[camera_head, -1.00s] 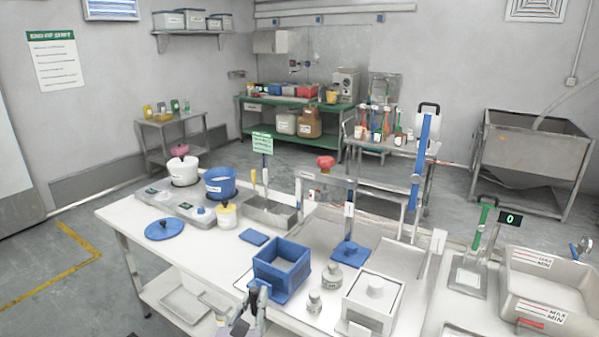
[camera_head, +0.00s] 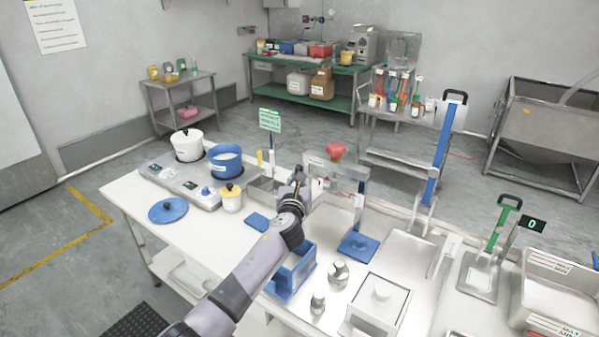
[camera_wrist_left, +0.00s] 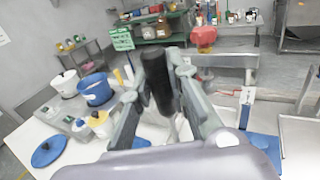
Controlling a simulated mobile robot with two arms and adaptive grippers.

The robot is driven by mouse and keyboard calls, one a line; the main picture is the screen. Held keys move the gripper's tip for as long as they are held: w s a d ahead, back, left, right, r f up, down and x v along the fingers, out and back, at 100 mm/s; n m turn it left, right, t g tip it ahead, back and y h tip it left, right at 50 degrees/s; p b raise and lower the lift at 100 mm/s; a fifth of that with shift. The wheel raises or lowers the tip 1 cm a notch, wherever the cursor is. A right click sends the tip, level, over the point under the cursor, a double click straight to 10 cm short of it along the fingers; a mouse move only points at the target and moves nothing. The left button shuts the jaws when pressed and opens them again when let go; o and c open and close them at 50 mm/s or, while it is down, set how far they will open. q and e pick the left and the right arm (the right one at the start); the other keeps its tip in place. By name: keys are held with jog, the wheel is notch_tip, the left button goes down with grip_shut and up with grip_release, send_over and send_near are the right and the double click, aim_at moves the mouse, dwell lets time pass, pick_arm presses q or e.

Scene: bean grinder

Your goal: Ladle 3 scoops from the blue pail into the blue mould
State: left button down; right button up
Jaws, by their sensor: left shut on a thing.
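The blue pail (camera_head: 225,163) stands open in the grey warming unit at the back left of the table, pale inside. It also shows in the wrist view (camera_wrist_left: 97,92). The blue mould (camera_head: 304,272) is a square box at mid-table, partly hidden behind my left forearm. My left gripper (camera_head: 298,178) is over the table beyond the mould, to the right of the pail and near the steel bin. It is shut on a black handle (camera_wrist_left: 157,80), upright between the fingers. Whether this is the ladle's handle I cannot tell; its lower end is hidden. My right gripper is not in view.
A white pot (camera_head: 187,147) and a small yellow-lidded pot (camera_head: 231,199) flank the pail. A blue lid (camera_head: 168,210) lies at left. The steel bin (camera_head: 262,190), a red-knobbed frame (camera_head: 336,160) and metal weights (camera_head: 338,273) are close to my arm.

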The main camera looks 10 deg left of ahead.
pick_arm(q)
jog(key=s+a+f+n+t+y+b, duration=0.1)
jog(key=s+a+f+n+y+b, duration=0.2)
jog(key=a+n+b, duration=0.5)
jog(key=s+a+f+n+t+y+b, duration=0.2)
jog(key=s+a+f+n+b, duration=0.4)
jog(key=b, duration=1.3)
jog(key=shift+s+a+n+y+b, duration=0.5)
jog(key=shift+s+a+n, duration=0.9)
jog(key=shift+a, duration=0.8)
jog(key=shift+w+f, duration=0.1)
jog(key=shift+w, duration=0.1)
